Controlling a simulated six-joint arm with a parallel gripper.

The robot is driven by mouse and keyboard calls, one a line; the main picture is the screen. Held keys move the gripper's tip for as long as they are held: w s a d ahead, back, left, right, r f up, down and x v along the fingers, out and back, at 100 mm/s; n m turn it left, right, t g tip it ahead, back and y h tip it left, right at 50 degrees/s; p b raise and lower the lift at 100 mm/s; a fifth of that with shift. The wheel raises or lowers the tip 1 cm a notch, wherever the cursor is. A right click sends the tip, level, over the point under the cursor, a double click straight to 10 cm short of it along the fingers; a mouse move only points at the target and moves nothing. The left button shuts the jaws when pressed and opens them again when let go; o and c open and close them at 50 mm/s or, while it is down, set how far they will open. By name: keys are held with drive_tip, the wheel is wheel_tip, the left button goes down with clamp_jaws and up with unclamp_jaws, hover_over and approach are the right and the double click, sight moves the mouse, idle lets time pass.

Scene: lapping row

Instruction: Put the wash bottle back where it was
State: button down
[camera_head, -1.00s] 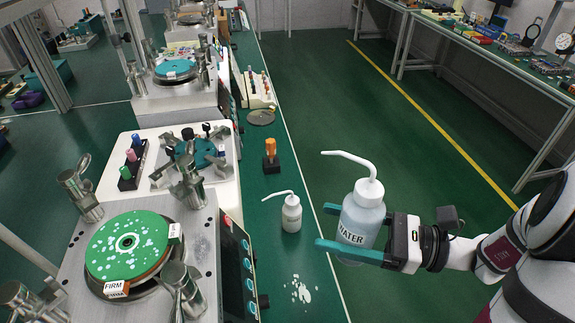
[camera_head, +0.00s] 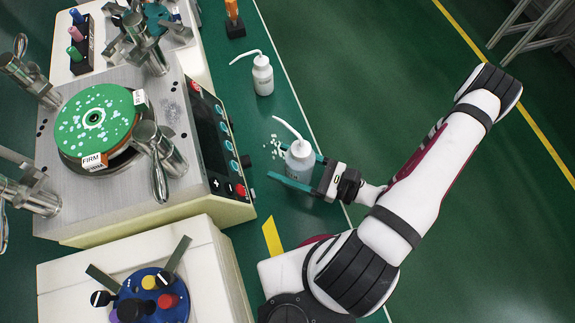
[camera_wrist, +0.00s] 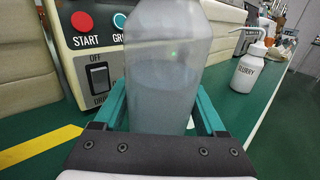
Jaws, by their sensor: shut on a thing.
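The wash bottle (camera_head: 300,158) is a translucent squeeze bottle with a bent white spout and pale liquid inside. My gripper (camera_head: 291,171) is shut on its body, with one teal finger on each side. The bottle is upright over the green bench strip, beside the white spots. I cannot tell whether its base touches the bench. In the wrist view the bottle (camera_wrist: 165,75) fills the middle between the fingers (camera_wrist: 160,115); its top and base are out of sight there. Its WATER label is not readable now.
A smaller SLURRY bottle (camera_head: 263,82) stands farther along the strip; it also shows in the wrist view (camera_wrist: 248,70). White spots (camera_head: 276,146) lie near the held bottle. The lapping machine's control panel (camera_head: 212,140) is close on the left. Yellow tape (camera_head: 272,237) marks the near bench.

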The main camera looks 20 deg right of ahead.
sight(287, 170)
drive_tip(key=shift+f, duration=1.45)
unclamp_jaws()
drive_tip(key=shift+f, duration=0.1)
drive_tip(key=shift+d, duration=0.1)
drive_tip(key=v, duration=1.2)
